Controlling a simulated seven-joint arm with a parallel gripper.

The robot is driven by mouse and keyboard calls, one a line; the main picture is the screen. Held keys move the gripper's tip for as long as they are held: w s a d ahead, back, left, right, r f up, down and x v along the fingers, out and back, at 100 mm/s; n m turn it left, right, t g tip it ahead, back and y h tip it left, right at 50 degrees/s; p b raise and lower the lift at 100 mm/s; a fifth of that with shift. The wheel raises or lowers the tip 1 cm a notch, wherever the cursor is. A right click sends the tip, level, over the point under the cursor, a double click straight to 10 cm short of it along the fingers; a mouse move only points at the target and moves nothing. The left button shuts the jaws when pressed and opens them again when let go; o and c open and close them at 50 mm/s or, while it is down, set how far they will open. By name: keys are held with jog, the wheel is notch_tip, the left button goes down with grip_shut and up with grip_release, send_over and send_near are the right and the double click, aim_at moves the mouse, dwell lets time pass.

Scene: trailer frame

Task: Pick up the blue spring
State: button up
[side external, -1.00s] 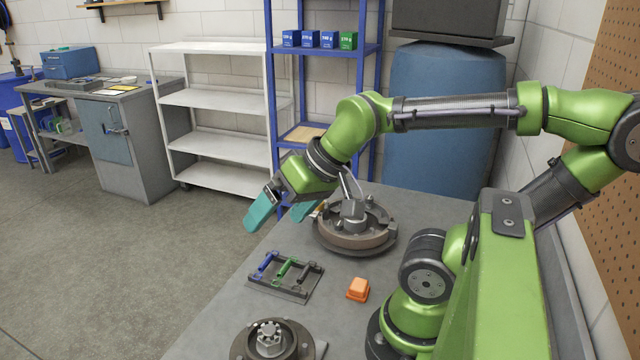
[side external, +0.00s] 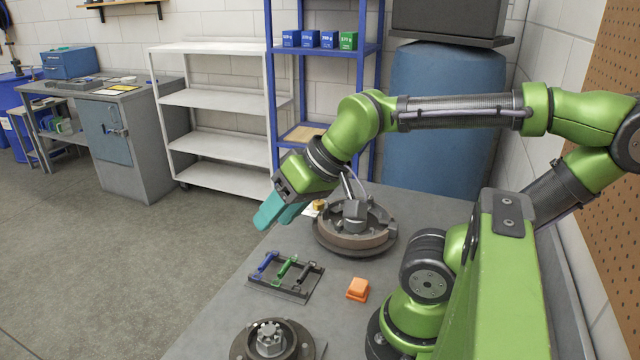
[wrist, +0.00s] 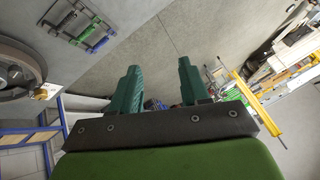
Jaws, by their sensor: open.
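The blue spring (side external: 265,262) lies at the left end of a dark rack (side external: 298,290) on the bench, beside a green spring (side external: 287,268) and a black one (side external: 305,272). In the wrist view the blue spring (wrist: 69,20) shows at the upper left, with the green spring (wrist: 97,44) near it. My gripper (side external: 275,215) is above the bench's far left edge, above and behind the rack, apart from it. Its two teal fingers are apart with nothing between them, as the wrist view (wrist: 160,85) shows.
A brake drum assembly (side external: 355,238) stands right behind the rack. An orange block (side external: 358,289) lies to the rack's right, and a hub (side external: 270,342) stands in front. The grey bench (side external: 225,325) is bare left of the hub. A blue shelf (side external: 272,110) stands behind.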

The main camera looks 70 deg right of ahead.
jog(key=m+g+h, duration=0.2)
jog(key=m+g, duration=0.5)
jog(key=m, duration=0.7)
send_over(266, 259)
notch_tip(266, 259, down, 6)
notch_tip(266, 259, down, 16)
jog(key=shift+s+f, duration=0.1)
jog(key=shift+f, duration=0.05)
jog(key=shift+c, duration=0.2)
grip_shut()
